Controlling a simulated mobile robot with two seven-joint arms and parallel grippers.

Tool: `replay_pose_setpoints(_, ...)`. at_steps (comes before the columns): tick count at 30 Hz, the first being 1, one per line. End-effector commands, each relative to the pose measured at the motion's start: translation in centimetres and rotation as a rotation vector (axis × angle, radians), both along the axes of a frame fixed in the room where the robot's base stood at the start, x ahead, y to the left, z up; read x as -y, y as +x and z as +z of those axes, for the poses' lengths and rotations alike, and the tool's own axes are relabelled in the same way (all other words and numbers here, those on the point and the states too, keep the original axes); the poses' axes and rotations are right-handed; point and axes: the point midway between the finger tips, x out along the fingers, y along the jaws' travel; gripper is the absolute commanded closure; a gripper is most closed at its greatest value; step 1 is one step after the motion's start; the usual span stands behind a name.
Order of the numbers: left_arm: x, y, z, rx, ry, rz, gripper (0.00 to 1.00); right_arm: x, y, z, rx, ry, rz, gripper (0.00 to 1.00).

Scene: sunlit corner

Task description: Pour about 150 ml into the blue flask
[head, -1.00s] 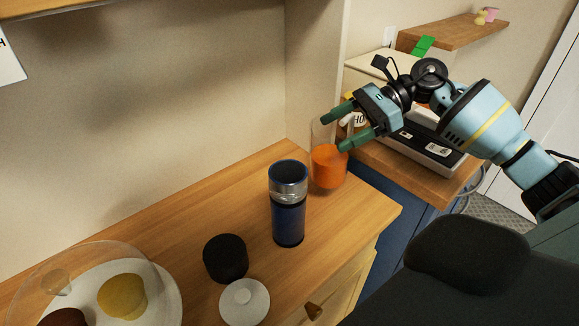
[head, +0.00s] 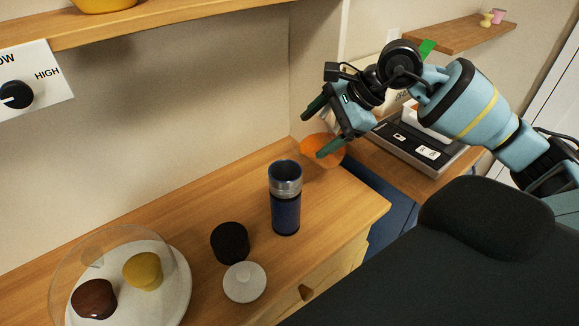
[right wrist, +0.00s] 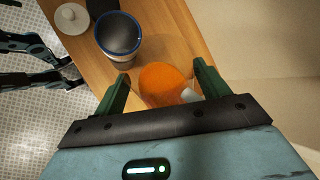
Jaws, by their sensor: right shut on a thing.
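The blue flask (head: 286,212) stands upright on the wooden counter, with a steel collar and an open top. It also shows in the right wrist view (right wrist: 118,40). My right gripper (head: 318,126) is shut on a clear vessel with orange liquid (head: 322,151), behind and to the right of the flask. In the right wrist view the orange liquid (right wrist: 162,84) lies between the green fingers. The vessel's clear walls and rim are hard to make out, and I see no stream. My left gripper (right wrist: 50,62) shows at the left edge of the right wrist view, fingers apart and empty.
A black cap (head: 230,242) and a white lid (head: 244,283) lie in front of the flask. A clear dome over a white plate (head: 180,290) with two muffins is at the lower left. A scale-like device (head: 425,145) stands at the right. A shelf (head: 170,22) hangs above.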

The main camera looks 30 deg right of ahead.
Motion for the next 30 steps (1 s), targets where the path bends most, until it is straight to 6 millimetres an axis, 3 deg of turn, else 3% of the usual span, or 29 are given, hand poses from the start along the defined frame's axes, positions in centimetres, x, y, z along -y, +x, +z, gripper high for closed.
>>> replay_pose_setpoints(7, -0.2, 0.9, 1.2, 0.028, 0.006, -0.003, 0.00, -0.8, -0.2, 1.2, 0.037, -0.097, 0.002, 0.88)
replay_pose_setpoints(30, -0.5, 1.5, 1.9, 0.047, 0.013, -0.006, 0.00, -1.4, -0.3, 1.5, 0.066, -0.244, 0.000, 0.88)
